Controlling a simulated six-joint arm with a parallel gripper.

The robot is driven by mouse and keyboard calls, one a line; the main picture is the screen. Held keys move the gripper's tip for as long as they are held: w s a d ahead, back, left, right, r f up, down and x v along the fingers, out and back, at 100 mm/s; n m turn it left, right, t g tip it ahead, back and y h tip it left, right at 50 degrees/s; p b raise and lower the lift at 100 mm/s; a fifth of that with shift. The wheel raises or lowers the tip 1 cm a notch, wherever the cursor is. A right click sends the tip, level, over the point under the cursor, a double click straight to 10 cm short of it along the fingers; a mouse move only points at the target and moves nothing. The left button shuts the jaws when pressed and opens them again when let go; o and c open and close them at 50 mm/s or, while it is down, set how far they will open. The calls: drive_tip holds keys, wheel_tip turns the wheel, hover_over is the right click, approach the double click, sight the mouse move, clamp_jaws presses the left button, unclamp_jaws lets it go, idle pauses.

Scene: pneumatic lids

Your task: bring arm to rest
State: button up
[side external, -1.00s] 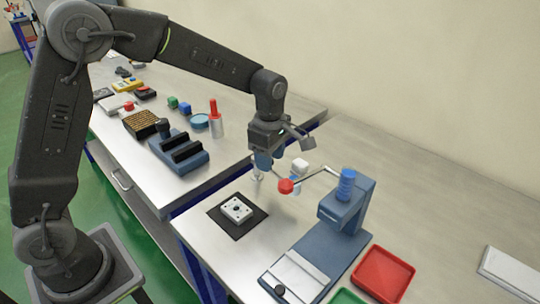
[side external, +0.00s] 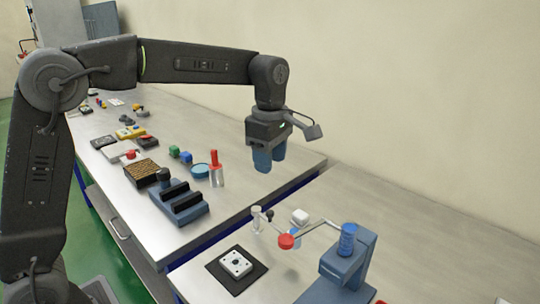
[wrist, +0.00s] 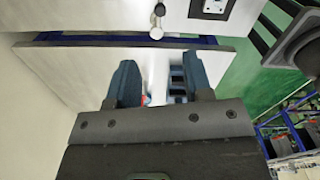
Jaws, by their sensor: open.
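My gripper (side external: 264,160) hangs in the air above the far right end of the near bench, fingers pointing down, open with nothing between them. In the wrist view its two blue fingers (wrist: 160,84) stand apart. Below and to its right in the side view, a blue press (side external: 350,262) carries a blue cylinder and a lever with a red knob (side external: 286,241). A white plate with holes (side external: 236,264) lies on a black mat (side external: 222,279), apart from the gripper.
A blue block with black slots (side external: 182,205), a red-handled tool (side external: 216,170), a brown tray (side external: 142,172) and small coloured cubes stand on the left bench (side external: 225,200). A gap separates the two benches. The air around the gripper is clear.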

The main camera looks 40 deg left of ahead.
drive_tip(key=shift+r, duration=0.2)
drive_tip(key=s+a+r+m+t, duration=0.2)
drive_tip(key=s+r+m+t, duration=0.1)
drive_tip(key=s+m, duration=0.7)
drive_tip(key=s+a+f+m+t, duration=0.1)
drive_tip(key=s+f+m, duration=0.1)
drive_tip(key=s+m, duration=0.3)
drive_tip(key=s+a+f+m+t, duration=0.1)
drive_tip(key=s+f+m, duration=0.2)
drive_tip(key=s+m, duration=0.2)
drive_tip(key=s, duration=0.3)
drive_tip(key=shift+s+m+t, duration=0.3)
drive_tip(key=shift+s, duration=0.05)
